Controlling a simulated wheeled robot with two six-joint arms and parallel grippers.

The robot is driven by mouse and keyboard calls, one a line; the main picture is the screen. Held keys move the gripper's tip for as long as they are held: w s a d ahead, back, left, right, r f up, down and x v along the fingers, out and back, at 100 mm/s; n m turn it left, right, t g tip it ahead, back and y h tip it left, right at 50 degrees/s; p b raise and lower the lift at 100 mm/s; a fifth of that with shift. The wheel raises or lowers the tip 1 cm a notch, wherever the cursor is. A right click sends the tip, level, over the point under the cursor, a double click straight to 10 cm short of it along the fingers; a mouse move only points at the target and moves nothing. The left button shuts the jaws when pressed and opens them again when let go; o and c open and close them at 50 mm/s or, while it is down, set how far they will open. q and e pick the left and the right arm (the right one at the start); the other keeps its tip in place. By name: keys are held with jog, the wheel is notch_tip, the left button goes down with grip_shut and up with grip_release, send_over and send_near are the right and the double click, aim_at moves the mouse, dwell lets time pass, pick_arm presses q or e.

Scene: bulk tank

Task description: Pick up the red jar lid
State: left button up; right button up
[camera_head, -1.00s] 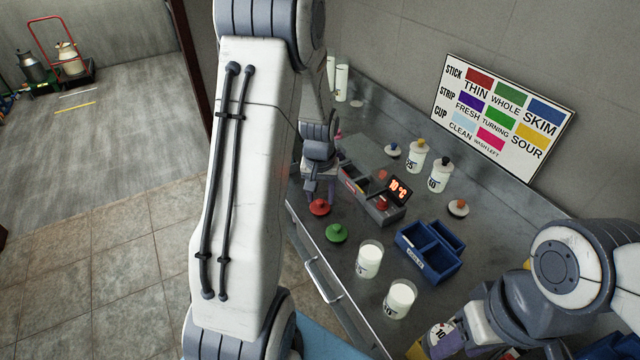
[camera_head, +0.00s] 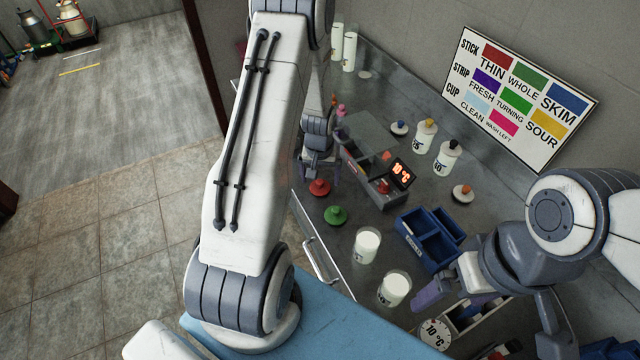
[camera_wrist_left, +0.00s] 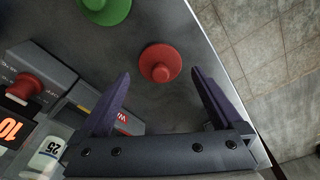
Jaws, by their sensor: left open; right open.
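The red jar lid (camera_head: 319,188) lies on the grey counter near its front edge, knob upward. In the left wrist view the red lid (camera_wrist_left: 160,62) is just ahead of and between the purple fingertips, untouched. My left gripper (camera_head: 321,174) is right by the lid at its far side in the head view; in the left wrist view the gripper (camera_wrist_left: 160,77) is open and empty. My right gripper (camera_head: 432,292) is open at the lower right, away from the lid, and seems empty.
A green lid (camera_head: 335,215) lies close to the red one. The grey meter box (camera_head: 368,172) stands to its right. A blue divided bin (camera_head: 430,240) and two white cups (camera_head: 367,245) stand further along the counter. The floor drops away at left.

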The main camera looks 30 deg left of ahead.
pick_arm(q)
jog(key=shift+w+a+f, duration=0.1)
jog(key=shift+f, duration=1)
jog(key=c, duration=1.2)
jog(key=shift+c, duration=0.2)
